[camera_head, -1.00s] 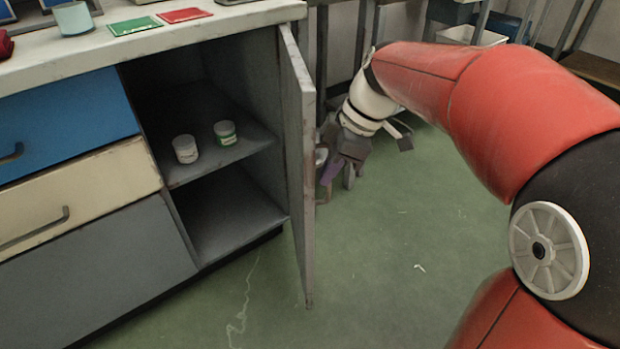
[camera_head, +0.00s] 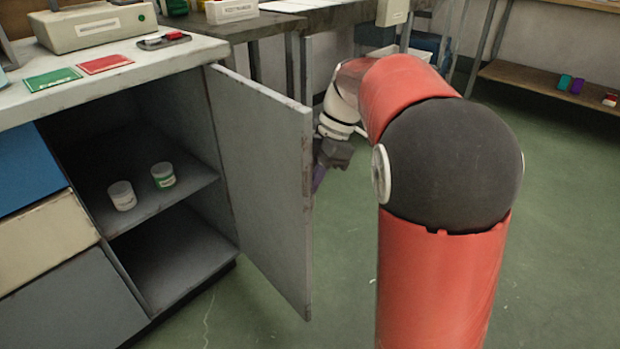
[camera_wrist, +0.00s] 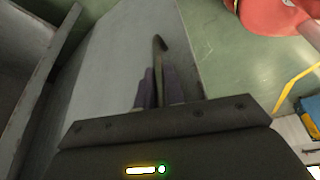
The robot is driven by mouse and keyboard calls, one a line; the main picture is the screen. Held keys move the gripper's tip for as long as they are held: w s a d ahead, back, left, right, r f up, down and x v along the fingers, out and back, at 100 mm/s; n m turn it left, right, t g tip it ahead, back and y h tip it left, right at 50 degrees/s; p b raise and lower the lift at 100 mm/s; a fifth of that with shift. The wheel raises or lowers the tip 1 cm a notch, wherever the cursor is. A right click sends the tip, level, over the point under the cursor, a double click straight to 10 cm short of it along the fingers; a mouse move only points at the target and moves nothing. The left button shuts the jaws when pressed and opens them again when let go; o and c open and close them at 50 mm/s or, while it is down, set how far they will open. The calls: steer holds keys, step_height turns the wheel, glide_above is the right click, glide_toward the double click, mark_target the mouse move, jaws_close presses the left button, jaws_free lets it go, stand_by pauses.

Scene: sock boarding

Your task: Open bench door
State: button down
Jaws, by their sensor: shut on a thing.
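The grey bench door (camera_head: 262,185) stands swung out from the open cabinet, its inner face showing in the head view. My gripper (camera_head: 319,178) is on the far side of the door, near its free edge, partly hidden by it. In the wrist view, the outer face of the door (camera_wrist: 108,62) fills the middle left. There the purple fingers of my gripper (camera_wrist: 158,90) are closed around the dark bar of the door handle (camera_wrist: 160,50).
Two small jars, one white (camera_head: 122,196) and one green-labelled (camera_head: 163,176), stand on the cabinet shelf. A grey box (camera_head: 95,26) and coloured cards lie on the worktop. Green floor (camera_head: 570,200) is clear at the right.

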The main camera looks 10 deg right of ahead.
steer(key=c, duration=1.5)
jaws_free()
steer(key=p+v, duration=0.2)
steer(key=v, duration=0.5)
steer(key=shift+r, duration=0.4)
steer(key=shift+d, duration=0.15)
